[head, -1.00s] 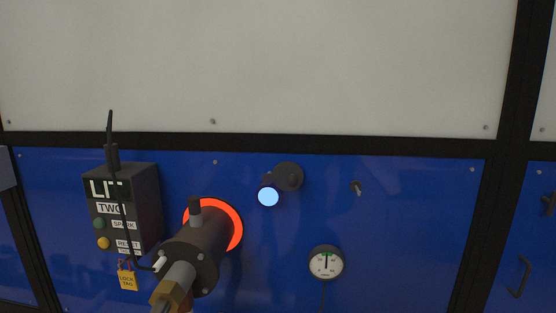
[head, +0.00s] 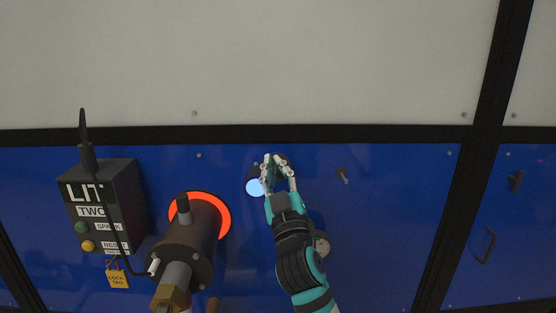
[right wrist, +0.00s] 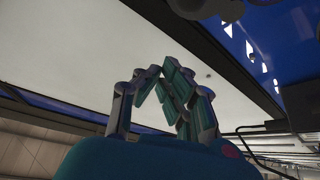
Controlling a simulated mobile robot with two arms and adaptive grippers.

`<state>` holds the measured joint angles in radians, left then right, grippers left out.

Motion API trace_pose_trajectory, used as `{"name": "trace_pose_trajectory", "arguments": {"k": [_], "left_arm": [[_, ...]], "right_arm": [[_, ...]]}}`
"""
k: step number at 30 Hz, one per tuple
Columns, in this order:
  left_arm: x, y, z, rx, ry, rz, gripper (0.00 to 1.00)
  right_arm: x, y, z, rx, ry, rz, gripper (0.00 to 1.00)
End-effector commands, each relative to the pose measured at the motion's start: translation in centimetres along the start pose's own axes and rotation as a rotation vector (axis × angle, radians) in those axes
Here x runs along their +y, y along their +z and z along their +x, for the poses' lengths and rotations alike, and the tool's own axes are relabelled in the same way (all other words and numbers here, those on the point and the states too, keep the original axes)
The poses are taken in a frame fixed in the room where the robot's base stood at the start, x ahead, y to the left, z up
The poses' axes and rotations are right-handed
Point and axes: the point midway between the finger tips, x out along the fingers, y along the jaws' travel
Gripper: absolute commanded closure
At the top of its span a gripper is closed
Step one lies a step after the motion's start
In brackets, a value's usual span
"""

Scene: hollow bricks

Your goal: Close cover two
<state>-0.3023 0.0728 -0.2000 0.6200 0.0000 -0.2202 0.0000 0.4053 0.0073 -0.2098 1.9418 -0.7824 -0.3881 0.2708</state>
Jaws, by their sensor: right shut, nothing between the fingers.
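Cover two appears to be the dark round disc (head: 278,172) on the blue panel, swung up and right of a glowing pale-blue sight port (head: 255,187). The port shows uncovered. My right gripper (head: 275,159) is in front of the disc in the head view and hides much of it; I cannot tell whether it touches. Its fingers are shut with nothing between them. The right wrist view shows these fingers (right wrist: 160,72) with tips together. My left gripper is not in view.
A burner (head: 188,245) with a glowing orange ring sticks out left of the port. A black box (head: 105,200) marked "LIT TWO" has a yellow lock tag (head: 117,277) below. My forearm partly hides a gauge (head: 321,246). A small peg (head: 342,175) is to the right.

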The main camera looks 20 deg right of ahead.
Motion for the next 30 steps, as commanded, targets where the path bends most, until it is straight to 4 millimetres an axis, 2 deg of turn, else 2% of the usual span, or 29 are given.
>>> {"name": "trace_pose_trajectory", "arguments": {"k": [1, 5, 7, 13, 30], "left_arm": [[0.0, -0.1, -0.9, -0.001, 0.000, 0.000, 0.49], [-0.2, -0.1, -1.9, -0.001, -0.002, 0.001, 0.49], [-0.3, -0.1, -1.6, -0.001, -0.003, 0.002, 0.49], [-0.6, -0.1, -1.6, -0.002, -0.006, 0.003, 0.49], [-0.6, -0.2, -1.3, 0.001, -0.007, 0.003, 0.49]], "right_arm": [[0.2, -0.4, 1.5, -0.001, 0.001, -0.001, 1.00], [0.2, -0.3, 4.1, -0.002, 0.001, 0.000, 1.00], [-0.1, 1.4, 3.5, -0.009, -0.001, 0.001, 1.00], [0.0, 3.4, 2.7, -0.003, 0.000, 0.002, 1.00], [0.1, 4.1, 2.4, -0.002, 0.004, 0.008, 1.00]]}}
